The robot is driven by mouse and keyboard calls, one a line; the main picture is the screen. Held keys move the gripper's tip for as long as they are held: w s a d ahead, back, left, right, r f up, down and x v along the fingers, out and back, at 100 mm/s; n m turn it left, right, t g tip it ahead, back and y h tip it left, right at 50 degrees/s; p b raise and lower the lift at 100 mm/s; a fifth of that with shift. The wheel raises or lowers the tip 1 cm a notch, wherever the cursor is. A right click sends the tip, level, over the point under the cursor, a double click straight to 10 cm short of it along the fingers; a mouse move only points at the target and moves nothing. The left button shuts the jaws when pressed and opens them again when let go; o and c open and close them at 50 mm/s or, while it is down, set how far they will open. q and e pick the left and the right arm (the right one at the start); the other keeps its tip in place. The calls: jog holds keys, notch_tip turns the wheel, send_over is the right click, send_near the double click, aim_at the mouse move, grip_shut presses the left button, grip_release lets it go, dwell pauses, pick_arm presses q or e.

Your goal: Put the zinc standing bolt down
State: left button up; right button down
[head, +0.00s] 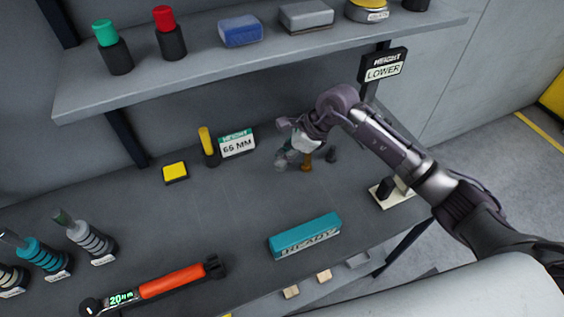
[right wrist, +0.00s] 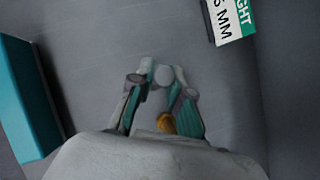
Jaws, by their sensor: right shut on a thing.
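My right gripper (head: 288,159) reaches in from the right, low over the middle of the grey workbench. In the right wrist view its two fingers (right wrist: 160,84) are closed around a pale grey round piece, the zinc bolt (right wrist: 160,101). In the head view the fingers mostly hide this bolt, and I cannot tell whether it touches the bench. A brass bolt (head: 306,163) stands close beside the fingers on their right; its rounded top also shows in the right wrist view (right wrist: 166,122). A dark bolt (head: 331,154) stands a little further right. My left gripper is out of view.
A "HEIGHT 65 MM" sign (head: 237,144), a yellow-topped cylinder (head: 207,145) and a yellow pad (head: 175,172) stand left of the gripper. A teal "READY" block (head: 304,236) lies in front. A shelf (head: 230,62) overhangs the back.

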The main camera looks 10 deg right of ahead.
jog(key=shift+f, duration=0.75)
notch_tip(320, 180, down, 3)
jog(key=shift+w+f+p, duration=0.1)
jog(key=shift+w+p, duration=0.05)
jog(key=shift+p, duration=0.45)
jog(key=shift+f, duration=0.35)
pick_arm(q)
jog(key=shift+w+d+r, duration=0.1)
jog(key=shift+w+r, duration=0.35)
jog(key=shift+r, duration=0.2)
pick_arm(e)
jog(key=c, duration=1.1)
grip_release()
